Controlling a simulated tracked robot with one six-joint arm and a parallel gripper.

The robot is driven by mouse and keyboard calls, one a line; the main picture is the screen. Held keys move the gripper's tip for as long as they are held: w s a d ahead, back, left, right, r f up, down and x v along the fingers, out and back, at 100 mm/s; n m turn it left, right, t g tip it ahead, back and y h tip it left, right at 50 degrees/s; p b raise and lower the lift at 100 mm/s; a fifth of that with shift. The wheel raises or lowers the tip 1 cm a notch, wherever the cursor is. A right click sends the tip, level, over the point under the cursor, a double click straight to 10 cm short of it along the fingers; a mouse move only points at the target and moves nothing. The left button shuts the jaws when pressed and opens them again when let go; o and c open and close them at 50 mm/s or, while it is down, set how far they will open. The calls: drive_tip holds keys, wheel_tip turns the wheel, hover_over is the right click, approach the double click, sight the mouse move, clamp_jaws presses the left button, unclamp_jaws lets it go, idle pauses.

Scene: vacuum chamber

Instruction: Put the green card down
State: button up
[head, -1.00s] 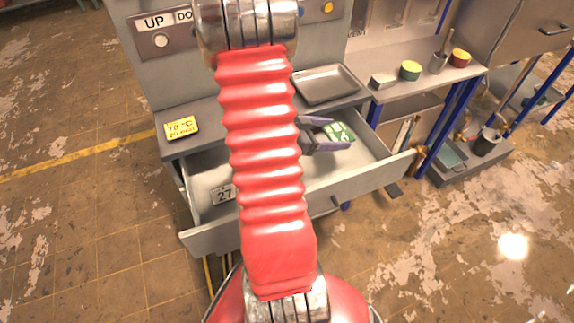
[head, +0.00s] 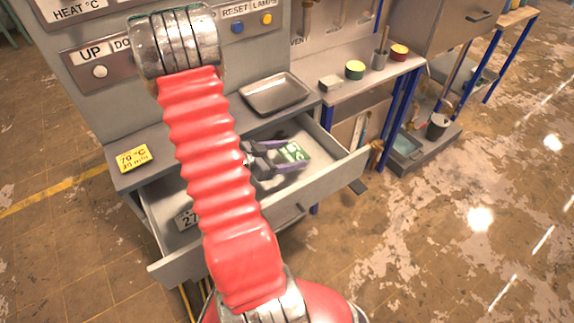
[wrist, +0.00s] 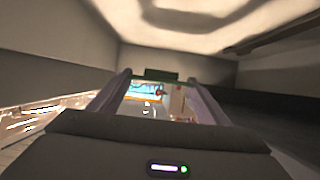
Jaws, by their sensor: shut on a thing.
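My gripper (head: 290,153) is shut on the green card (head: 295,152), with a purple-grey finger at each side of it. In the head view the card appears over the right part of the open drawer (head: 345,172). I cannot tell whether it touches the drawer floor. In the wrist view my gripper (wrist: 159,84) holds the card (wrist: 150,81), seen nearly edge-on as a thin dark green strip between the fingertips. My red arm hides the middle of the drawer.
A yellow card (head: 133,158) and a grey tray (head: 275,94) lie on the counter above.

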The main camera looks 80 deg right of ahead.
drive_tip(key=shift+f, duration=2.05)
drive_tip(key=shift+f, duration=0.6)
drive_tip(key=o, duration=1)
drive_tip(key=shift+o, duration=0.2)
drive_tip(key=shift+r, duration=0.1)
drive_tip(key=shift+r, duration=0.5)
drive_tip(key=v, duration=1.2)
